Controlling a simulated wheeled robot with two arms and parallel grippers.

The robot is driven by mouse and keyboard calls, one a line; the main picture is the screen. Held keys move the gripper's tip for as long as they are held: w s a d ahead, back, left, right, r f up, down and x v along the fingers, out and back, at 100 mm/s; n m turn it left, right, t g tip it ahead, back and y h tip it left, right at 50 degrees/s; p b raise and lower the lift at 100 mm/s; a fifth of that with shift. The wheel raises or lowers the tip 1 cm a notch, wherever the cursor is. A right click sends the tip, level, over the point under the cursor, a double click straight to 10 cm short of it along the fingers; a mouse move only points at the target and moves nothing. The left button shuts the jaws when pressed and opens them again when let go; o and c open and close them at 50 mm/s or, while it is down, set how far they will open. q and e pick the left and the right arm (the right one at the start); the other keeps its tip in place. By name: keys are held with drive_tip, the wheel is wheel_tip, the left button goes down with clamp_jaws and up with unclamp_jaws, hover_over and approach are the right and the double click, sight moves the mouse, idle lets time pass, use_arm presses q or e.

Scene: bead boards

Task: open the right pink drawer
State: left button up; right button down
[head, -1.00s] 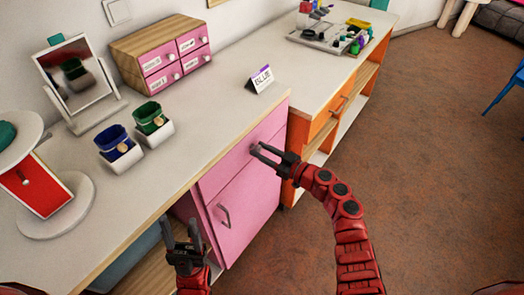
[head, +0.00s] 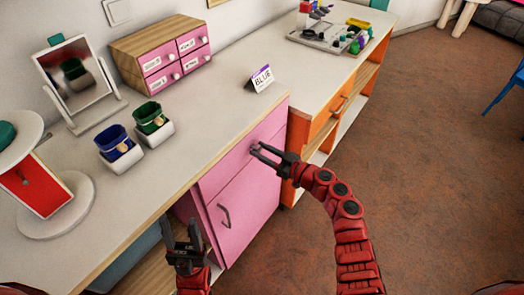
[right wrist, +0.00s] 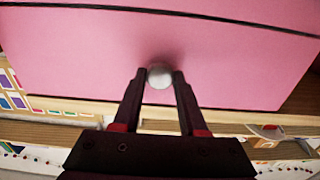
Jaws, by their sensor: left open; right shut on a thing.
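The right pink drawer is the pink drawer front (head: 240,158) under the counter, above a pink cupboard door (head: 245,210). It looks closed in the head view. In the right wrist view the drawer front (right wrist: 100,60) fills the upper part, with a round white knob (right wrist: 160,76) on it. My right gripper (head: 257,150) is at the drawer front; in the right wrist view its fingertips (right wrist: 159,78) are shut on the knob from both sides. My left gripper (head: 181,228) is open and empty, low in front of the counter, left of the pink door.
The counter (head: 200,120) holds a small pink-drawer box (head: 165,55), a "BLUE" card (head: 262,78), blue (head: 118,145) and green (head: 152,122) cups, and a mirror (head: 74,75). An orange cabinet (head: 325,120) stands right of the pink unit. The floor (head: 430,180) at right is clear.

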idle(0.4)
drive_tip(key=shift+s+d+p, duration=0.3)
drive_tip(key=shift+d+p, duration=0.1)
drive_tip(key=p+v, duration=0.8)
drive_tip(key=v, duration=1.7)
drive_tip(key=shift+s+d, duration=0.15)
drive_tip(key=shift+d, duration=0.1)
drive_tip(key=shift+c, duration=2.4)
unclamp_jaws()
